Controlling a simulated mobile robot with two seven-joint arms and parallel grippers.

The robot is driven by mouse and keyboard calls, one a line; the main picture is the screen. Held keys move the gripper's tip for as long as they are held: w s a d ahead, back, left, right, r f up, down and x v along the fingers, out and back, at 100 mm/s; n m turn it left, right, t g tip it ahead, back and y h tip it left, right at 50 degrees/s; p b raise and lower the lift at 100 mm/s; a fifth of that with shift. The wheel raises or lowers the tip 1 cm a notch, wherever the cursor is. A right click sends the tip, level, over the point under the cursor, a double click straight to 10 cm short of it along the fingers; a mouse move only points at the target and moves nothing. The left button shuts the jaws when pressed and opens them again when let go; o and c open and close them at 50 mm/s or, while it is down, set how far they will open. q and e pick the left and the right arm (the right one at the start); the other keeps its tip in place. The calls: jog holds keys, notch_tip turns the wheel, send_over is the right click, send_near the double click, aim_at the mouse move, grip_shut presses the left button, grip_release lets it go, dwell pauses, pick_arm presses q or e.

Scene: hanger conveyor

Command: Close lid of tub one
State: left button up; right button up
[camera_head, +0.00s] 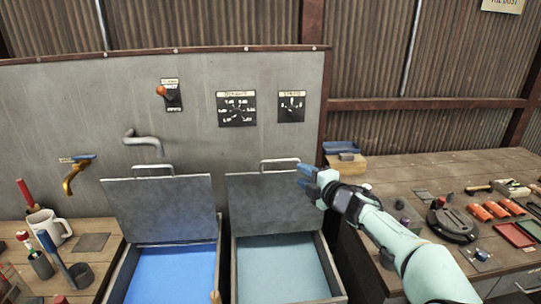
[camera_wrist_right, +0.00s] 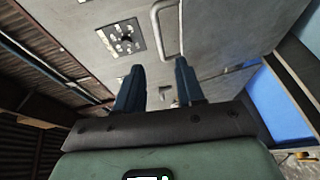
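Two tubs stand side by side in the head view. The left tub (camera_head: 125,272) holds blue liquid and its grey lid (camera_head: 162,212) is raised. The right tub (camera_head: 328,268) holds teal liquid and its grey lid (camera_head: 268,207) is also raised. Each lid has a bar handle on its top edge, the left one (camera_head: 152,167) and the right one (camera_head: 280,162). My right gripper (camera_head: 306,175) is beside the right lid's upper right corner, near its handle. Its blue fingers are apart and empty in the wrist view (camera_wrist_right: 158,85). My left gripper is not in view. No tub number is readable.
A grey panel behind the tubs carries dials (camera_head: 236,108), an orange-knobbed lever (camera_head: 162,91) and a bent pipe (camera_head: 143,140). The left bench has a white mug (camera_head: 49,227) and tools. The right bench (camera_head: 408,168) holds several tools and a dark round object (camera_head: 453,224).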

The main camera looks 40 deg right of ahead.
aim_at(281, 161)
jog(key=w+p, duration=0.1)
jog(key=w, duration=0.3)
jog(key=w+d+p, duration=0.1)
jog(key=w, duration=0.3)
jog(key=w+f+p, duration=0.1)
jog(key=w, duration=0.3)
jog(key=shift+d+f, duration=0.1)
jog(key=shift+d, duration=0.05)
jog(key=shift+w+f, duration=0.2)
jog(key=shift+w, duration=0.4)
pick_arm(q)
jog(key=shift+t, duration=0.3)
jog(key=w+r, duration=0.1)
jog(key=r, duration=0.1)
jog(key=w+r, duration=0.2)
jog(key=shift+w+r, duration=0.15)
pick_arm(e)
jog(key=shift+s, duration=0.1)
grip_shut()
